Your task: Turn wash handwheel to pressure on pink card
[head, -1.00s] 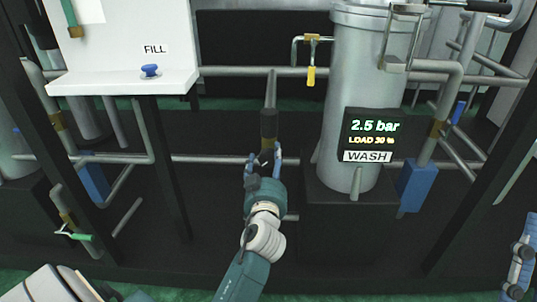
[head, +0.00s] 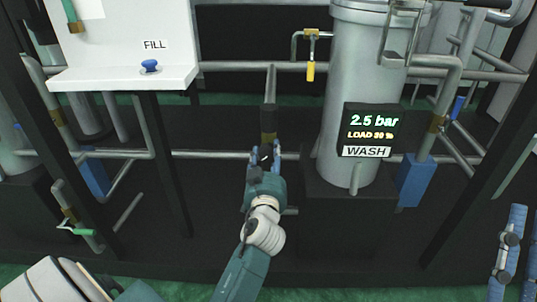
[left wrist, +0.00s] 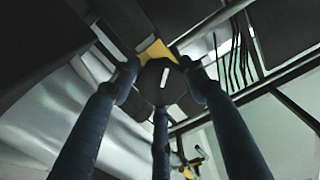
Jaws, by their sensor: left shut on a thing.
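My left gripper (head: 264,158) reaches up to the dark handwheel at the end of a vertical pipe in the middle of the head view. In the left wrist view its blue fingers (left wrist: 160,85) are shut around the dark handwheel (left wrist: 152,79), which bears a white mark; a yellow part shows behind it. The WASH display (head: 371,131) on the grey vessel reads 2.5 bar, with a smaller LOAD line. I see no pink card. My right gripper (head: 510,252) shows partly at the lower right edge, away from the pipes.
The grey vessel (head: 358,85) stands right of the handwheel on a dark block. A yellow-handled valve (head: 311,70) hangs at its upper left. A white panel with a blue FILL knob (head: 149,66) is at upper left. A horizontal pipe (head: 225,155) runs behind my left gripper.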

